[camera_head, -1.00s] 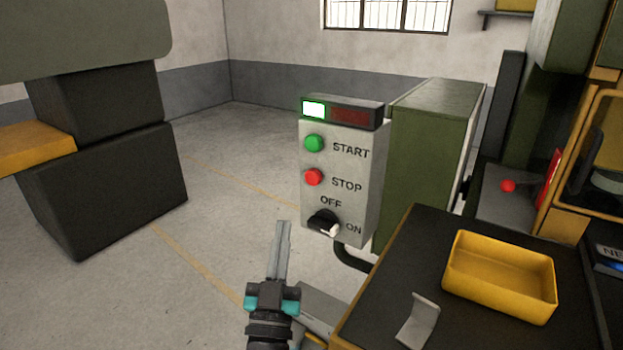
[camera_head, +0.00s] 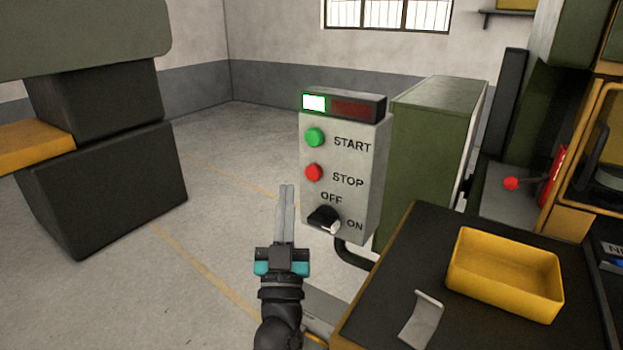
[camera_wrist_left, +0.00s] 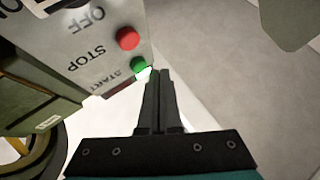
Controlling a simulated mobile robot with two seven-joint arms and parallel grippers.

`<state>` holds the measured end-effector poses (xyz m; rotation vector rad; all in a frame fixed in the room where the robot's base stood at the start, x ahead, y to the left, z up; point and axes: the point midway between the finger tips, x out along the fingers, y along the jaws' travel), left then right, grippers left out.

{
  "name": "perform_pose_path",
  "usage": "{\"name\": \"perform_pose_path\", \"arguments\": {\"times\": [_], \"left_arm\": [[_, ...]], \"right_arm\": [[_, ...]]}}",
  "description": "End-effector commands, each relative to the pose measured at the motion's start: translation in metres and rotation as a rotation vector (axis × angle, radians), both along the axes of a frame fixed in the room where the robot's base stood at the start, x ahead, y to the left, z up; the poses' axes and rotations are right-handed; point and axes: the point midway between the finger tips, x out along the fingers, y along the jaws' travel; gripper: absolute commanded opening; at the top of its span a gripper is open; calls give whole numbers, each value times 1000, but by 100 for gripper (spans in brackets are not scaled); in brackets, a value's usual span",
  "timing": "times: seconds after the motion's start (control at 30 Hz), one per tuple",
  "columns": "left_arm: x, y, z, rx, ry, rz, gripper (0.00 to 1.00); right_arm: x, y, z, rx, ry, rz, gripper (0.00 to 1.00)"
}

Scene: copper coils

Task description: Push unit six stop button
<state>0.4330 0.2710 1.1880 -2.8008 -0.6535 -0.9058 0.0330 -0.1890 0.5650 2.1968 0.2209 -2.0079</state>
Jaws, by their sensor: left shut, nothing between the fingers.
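A grey control box (camera_head: 349,192) carries a red stop button (camera_head: 314,173) below a green start button (camera_head: 315,138). A black OFF/ON knob (camera_head: 323,219) sits under them, turned toward ON. The display's left half on top glows green-white; its right half is dark red. My left gripper (camera_head: 287,187) is shut and empty, its tips pointing up, just left of and slightly below the stop button in the head view, apparently not touching it. The left wrist view shows the red button (camera_wrist_left: 128,38) and green button (camera_wrist_left: 139,65) beyond the shut fingers (camera_wrist_left: 158,74). My right gripper is not seen.
A dark table (camera_head: 385,282) with a yellow tray (camera_head: 504,289) and a bent grey metal piece (camera_head: 422,317) stands at right front. A green cabinet (camera_head: 432,150) is behind the box. Open floor lies to the left.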

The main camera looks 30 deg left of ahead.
Motion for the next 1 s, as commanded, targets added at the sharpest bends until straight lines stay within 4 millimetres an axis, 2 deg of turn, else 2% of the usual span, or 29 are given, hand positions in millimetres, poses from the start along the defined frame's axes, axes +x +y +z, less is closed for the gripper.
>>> {"name": "perform_pose_path", "arguments": {"times": [0.1, 0.33, 1.0], "left_arm": [[17, -1, -1, -1, -2, -1, 0], [38, -3, 0, 0, 0, 0, 0], [43, -4, 0, 0, 1, -1, 0]], "right_arm": [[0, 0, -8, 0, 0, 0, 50], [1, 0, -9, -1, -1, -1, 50], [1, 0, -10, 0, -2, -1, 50]]}}
